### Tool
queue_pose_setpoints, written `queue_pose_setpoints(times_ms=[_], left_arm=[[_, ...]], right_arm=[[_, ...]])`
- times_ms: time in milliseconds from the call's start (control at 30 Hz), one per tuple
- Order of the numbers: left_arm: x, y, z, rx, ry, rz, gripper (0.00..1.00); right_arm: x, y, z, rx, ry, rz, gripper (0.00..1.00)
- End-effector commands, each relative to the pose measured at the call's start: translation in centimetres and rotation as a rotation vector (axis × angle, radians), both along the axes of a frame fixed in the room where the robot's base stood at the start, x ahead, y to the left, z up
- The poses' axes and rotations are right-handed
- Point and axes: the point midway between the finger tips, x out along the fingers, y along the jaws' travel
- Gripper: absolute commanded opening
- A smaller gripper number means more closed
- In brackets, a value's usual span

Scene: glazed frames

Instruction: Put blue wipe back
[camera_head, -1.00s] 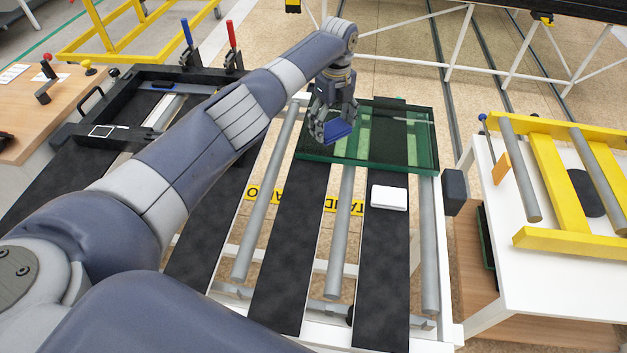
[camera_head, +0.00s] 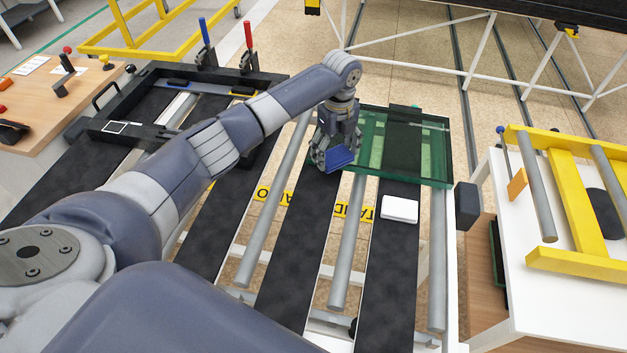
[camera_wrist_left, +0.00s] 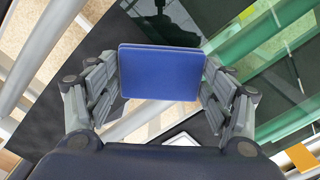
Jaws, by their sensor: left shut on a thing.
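The blue wipe (camera_head: 341,158) is a small flat blue block held in my left gripper (camera_head: 334,152). In the left wrist view the blue wipe (camera_wrist_left: 160,72) lies between the two fingers of the left gripper (camera_wrist_left: 160,84), which are shut on its left and right sides. The gripper is above the dark strips of the conveyor table, at the left edge of the green glass pane (camera_head: 408,150). A white block (camera_head: 399,209) lies on a dark strip to the right and nearer. My right gripper is not in view.
Clamps with a blue handle (camera_head: 204,32) and a red handle (camera_head: 248,38) stand on the black frame at the left. A wooden table (camera_head: 60,95) is at far left. A white table with a yellow roller frame (camera_head: 575,200) is at right. Grey rollers (camera_head: 348,245) run between the strips.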

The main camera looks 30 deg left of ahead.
Motion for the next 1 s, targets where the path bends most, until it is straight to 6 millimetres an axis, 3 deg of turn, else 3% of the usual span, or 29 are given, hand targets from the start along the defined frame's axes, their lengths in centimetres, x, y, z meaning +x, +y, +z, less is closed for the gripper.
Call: queue_pose_setpoints(times_ms=[300, 433, 667, 800, 1000], left_arm=[[-6.1, 0.9, -0.1, 0.002, 0.003, 0.000, 0.52], [-7.9, 1.1, -0.4, 0.001, 0.002, 0.000, 0.52], [-9.9, 1.3, -0.6, 0.001, 0.003, 0.000, 0.52], [-9.7, 1.2, -3.1, 0.000, 0.004, 0.002, 0.52], [-9.5, 1.2, -4.4, 0.001, -0.001, 0.001, 0.52]], right_arm=[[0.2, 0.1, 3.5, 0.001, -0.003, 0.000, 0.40], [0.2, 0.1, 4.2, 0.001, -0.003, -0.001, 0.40], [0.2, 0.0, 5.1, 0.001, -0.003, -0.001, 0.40], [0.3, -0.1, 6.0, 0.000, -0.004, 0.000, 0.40], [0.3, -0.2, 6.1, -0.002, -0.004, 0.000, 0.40]])
